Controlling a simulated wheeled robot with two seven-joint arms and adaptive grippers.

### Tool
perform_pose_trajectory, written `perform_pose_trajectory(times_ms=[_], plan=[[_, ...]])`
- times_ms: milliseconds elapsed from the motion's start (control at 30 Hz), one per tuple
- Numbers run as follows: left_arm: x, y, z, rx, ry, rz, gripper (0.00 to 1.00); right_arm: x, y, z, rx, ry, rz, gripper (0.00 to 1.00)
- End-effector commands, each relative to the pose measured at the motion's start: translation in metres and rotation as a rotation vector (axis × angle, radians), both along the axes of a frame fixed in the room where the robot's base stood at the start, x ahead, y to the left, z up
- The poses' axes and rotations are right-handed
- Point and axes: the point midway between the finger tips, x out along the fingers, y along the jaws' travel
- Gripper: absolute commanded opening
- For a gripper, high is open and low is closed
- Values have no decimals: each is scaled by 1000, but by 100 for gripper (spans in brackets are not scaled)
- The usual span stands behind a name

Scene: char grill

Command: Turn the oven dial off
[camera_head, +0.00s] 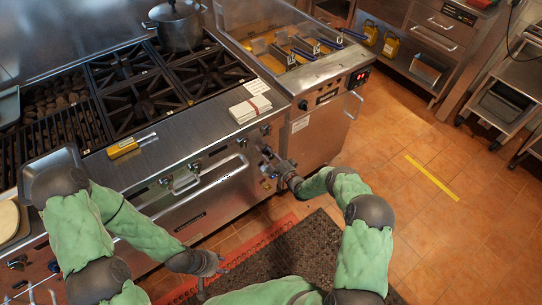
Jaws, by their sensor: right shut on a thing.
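The steel range with its oven front (200,200) runs along the left, with a long handle bar across it. My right gripper (270,165) is at the right end of the oven front, beside the handle, where the oven dial sits. It is shut on the dial, which is mostly hidden by the fingers. My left gripper (203,288) hangs low in front of the oven, over the floor mat, apart from the range. Its fingers are too small and dark to tell open from shut.
Cooktop grates (140,100) carry a lidded pot (178,25). White towels (250,109) and a yellow item (122,148) lie on the front ledge. A fryer (325,90) stands right of the range.

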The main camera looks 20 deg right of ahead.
Motion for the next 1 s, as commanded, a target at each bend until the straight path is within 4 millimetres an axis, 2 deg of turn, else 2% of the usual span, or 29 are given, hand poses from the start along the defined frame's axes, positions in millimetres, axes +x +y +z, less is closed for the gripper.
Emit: perform_pose_trajectory(times_ms=[300, 800, 833, 900, 1000], plan=[[0, 0, 0, 0, 0, 0, 40, 2, 2, 4, -99, -44, 6, 6], [0, 0, -1, 0, 0, 0, 40, 1, 4, 3, -112, -47, 8, 6], [0, 0, -1, 0, 0, 0, 40, 1, 4, 2, -112, -47, 8, 47], [0, 0, -1, 0, 0, 0, 40, 1, 4, 2, -112, -46, 8, 62], [0, 0, -1, 0, 0, 0, 40, 1, 3, 1, -111, -43, 6, 62]])
